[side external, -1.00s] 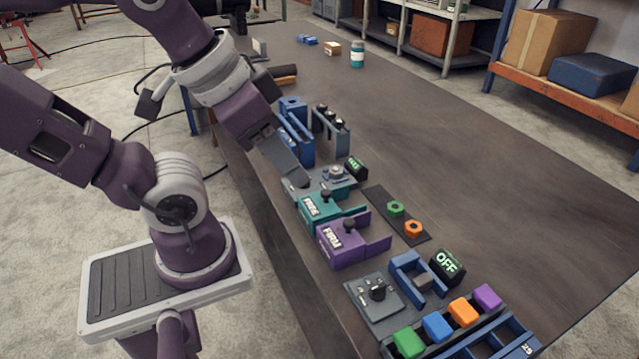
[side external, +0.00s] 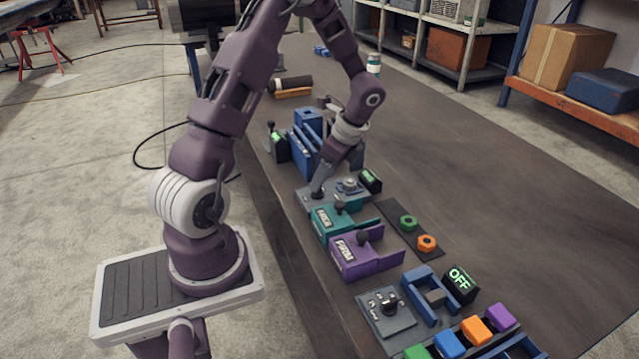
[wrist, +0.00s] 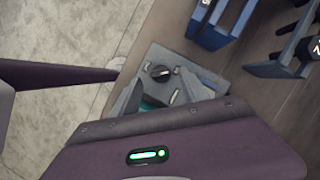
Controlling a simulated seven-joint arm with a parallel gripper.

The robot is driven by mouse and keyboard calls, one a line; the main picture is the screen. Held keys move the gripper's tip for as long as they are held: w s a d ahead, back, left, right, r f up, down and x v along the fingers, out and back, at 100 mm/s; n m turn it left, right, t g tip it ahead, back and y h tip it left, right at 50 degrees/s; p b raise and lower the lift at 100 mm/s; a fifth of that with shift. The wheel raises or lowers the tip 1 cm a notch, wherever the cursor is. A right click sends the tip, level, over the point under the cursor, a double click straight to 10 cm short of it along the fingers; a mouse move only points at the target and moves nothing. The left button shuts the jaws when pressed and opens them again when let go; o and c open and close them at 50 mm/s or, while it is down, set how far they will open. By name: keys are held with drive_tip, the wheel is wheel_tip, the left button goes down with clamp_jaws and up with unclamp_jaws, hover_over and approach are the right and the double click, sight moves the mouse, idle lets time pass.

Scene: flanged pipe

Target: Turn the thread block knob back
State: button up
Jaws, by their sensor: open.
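A grey plate (side external: 308,203) lies near the bench's left edge, and it also shows in the wrist view (wrist: 158,53). On it, in the wrist view, is a round black knob (wrist: 160,72) with a pale pointer mark. I cannot tell for sure that this is the thread block knob. My gripper (side external: 318,192) is low over the plate, and its arm hides part of it in the side view. In the wrist view my gripper (wrist: 160,86) has its two grey fingers apart, with the knob just past and between their tips. No contact with the knob is visible.
A teal block (side external: 336,222) and a purple block (side external: 362,258) stand in front of the plate. Blue fixtures (side external: 308,135) stand close behind it. A small dark display (side external: 370,181) sits to its right. The bench's right side is clear.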

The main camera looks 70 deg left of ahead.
sight(320, 194)
drive_tip(key=x, duration=0.3)
drive_tip(key=shift+f, duration=0.15)
clamp_jaws()
drive_tip(key=n+h, duration=0.1)
drive_tip(key=n, duration=0.1)
drive_tip(key=n+g, duration=0.1)
drive_tip(key=n, duration=0.2)
drive_tip(key=shift+w+a+h, duration=0.1)
drive_tip(key=shift+h, duration=0.3)
drive_tip(key=n, duration=0.2)
drive_tip(key=n+h, duration=0.1)
drive_tip(key=n, duration=0.1)
drive_tip(key=shift+a+n+h, duration=0.1)
drive_tip(key=shift+n+h, duration=0.2)
idle(0.4)
unclamp_jaws()
